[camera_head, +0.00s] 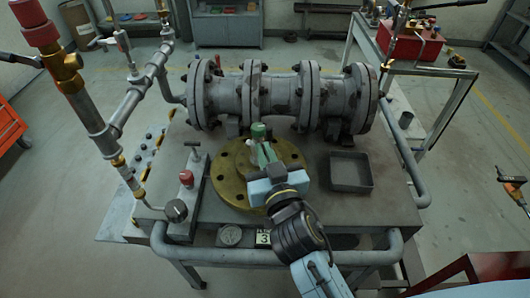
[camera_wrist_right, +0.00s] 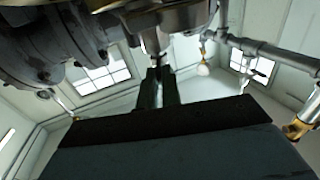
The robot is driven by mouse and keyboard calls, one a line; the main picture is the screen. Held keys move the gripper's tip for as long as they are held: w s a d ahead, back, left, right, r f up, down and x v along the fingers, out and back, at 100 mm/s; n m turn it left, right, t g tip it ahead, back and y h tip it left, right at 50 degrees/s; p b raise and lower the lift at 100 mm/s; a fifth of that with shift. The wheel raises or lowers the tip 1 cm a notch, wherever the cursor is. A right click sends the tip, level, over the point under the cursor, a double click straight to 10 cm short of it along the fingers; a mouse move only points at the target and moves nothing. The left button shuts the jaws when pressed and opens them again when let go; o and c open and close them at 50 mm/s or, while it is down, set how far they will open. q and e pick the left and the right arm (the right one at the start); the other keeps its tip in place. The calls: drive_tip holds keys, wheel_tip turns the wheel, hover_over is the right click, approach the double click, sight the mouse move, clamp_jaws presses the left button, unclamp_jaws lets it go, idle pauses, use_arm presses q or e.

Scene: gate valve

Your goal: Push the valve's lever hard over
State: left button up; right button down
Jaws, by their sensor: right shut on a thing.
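A brass flange disc (camera_head: 228,186) lies on the bench top, with bolt holes around its rim. A green upright part (camera_head: 258,130) rises over its middle, and I take it for the valve's lever. My right gripper (camera_head: 264,152) reaches in from the bottom over the disc and is shut at this green part. The fingers hide much of the lever and its joint. In the right wrist view the shut fingers (camera_wrist_right: 158,88) point up under grey metal parts, and their grip is dark and hard to make out. My left gripper is out of view.
A grey flanged pipe assembly (camera_head: 281,96) lies behind the disc. A small open tray (camera_head: 350,172) sits to the right. A tubular rail (camera_head: 275,257) runs along the front edge.

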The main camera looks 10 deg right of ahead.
drive_tip(key=shift+r, duration=0.1)
idle(0.4)
drive_tip(key=c, duration=1.6)
unclamp_jaws()
